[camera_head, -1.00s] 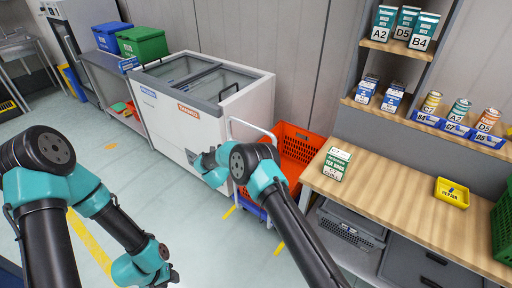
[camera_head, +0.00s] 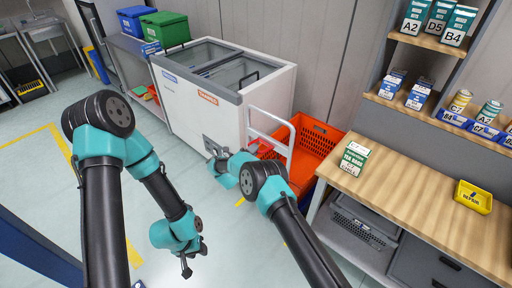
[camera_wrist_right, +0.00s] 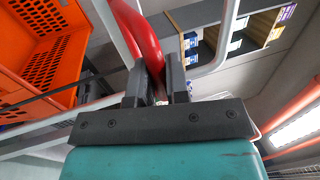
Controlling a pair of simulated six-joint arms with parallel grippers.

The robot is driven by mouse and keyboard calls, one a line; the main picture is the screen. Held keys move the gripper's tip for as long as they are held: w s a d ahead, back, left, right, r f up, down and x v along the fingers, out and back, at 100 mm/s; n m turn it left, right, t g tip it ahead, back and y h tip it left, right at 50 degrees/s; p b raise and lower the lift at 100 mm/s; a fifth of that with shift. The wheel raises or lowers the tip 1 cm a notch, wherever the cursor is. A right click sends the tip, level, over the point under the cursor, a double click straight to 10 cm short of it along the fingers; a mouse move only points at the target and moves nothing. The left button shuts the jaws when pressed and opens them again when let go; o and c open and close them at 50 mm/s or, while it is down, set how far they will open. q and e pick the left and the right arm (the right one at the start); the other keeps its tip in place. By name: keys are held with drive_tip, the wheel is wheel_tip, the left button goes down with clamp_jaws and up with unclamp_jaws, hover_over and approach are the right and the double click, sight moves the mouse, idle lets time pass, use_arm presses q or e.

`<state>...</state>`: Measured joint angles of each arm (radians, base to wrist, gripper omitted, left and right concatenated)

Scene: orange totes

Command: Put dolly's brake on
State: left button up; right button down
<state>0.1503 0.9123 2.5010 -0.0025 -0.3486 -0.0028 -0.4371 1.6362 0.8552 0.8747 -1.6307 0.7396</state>
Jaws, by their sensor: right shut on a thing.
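The dolly's white tube frame (camera_head: 291,150) stands beside the white freezer and in front of an orange tote (camera_head: 318,142). A red lever (camera_head: 264,149) shows by the frame. In the right wrist view the red lever (camera_wrist_right: 144,38) runs down between the fingers of my right gripper (camera_wrist_right: 160,88), which is shut on it. The white frame (camera_wrist_right: 227,35) passes close by, and the orange tote (camera_wrist_right: 50,60) is at the left. My left gripper (camera_head: 187,266) hangs low over open floor, away from the dolly; its jaw opening is too small to judge. The dolly's base and wheels are hidden.
The freezer (camera_head: 200,115) stands left of the dolly. A wooden workbench (camera_head: 410,190) with a green-and-white tea box (camera_head: 353,158) and a yellow bin (camera_head: 473,197) is at the right. The floor (camera_head: 40,180) at the left is clear.

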drive_tip(key=shift+f+t+h, duration=0.25)
drive_tip(key=shift+t+h, duration=0.05)
drive_tip(key=c, duration=1.1)
unclamp_jaws()
drive_tip(key=shift+s+a, duration=0.1)
drive_tip(key=shift+a, duration=0.05)
drive_tip(key=v, duration=1.7)
